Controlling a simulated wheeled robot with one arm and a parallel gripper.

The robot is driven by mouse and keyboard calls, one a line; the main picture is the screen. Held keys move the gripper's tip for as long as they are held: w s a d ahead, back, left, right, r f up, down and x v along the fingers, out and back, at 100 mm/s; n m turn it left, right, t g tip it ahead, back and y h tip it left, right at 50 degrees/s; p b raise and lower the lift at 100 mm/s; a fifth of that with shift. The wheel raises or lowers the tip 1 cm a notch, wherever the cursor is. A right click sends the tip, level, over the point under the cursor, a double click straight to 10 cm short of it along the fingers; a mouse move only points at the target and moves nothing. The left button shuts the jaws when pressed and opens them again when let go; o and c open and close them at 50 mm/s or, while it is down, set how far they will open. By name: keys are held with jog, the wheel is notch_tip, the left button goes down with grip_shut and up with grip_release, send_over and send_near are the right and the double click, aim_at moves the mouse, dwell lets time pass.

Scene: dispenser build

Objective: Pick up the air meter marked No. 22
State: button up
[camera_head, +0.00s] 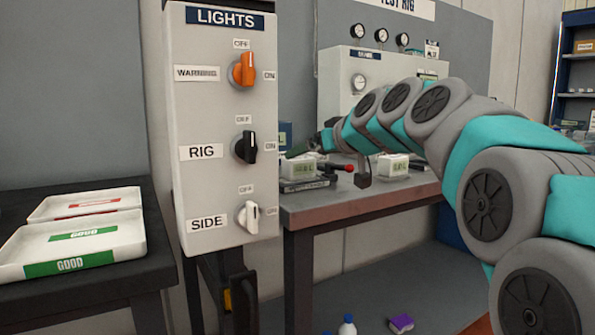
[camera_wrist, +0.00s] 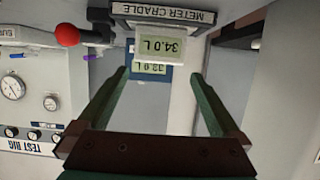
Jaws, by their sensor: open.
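In the wrist view, which is upside down, my gripper (camera_wrist: 157,76) is open, its two dark green fingers apart with nothing held between them. A white meter (camera_wrist: 170,30) with a greenish display reading 34.0 L sits at the METER CRADLE (camera_wrist: 205,17), ahead of the fingertips. A second display reading 32.0 L (camera_wrist: 153,69) shows on a blue item just below it in the picture. In the head view, my gripper (camera_head: 303,149) is above a pale meter (camera_head: 306,170) on the bench; another pale meter (camera_head: 393,168) stands to the right. I cannot read any No. 22.
A red-knobbed lever (camera_wrist: 67,35) is left of the cradle in the wrist view. The lights panel (camera_head: 222,130) stands close in front of the bench (camera_head: 345,208) at its left. Gauges (camera_head: 358,31) rise behind the bench.

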jog(key=p+x, duration=0.1)
jog(key=x, duration=0.8)
jog(key=shift+w+a+f, duration=0.1)
jog(key=shift+w+f, duration=0.2)
jog(key=shift+w, duration=0.05)
jog(key=shift+c, duration=0.2)
grip_shut()
jog(key=shift+r, duration=0.25)
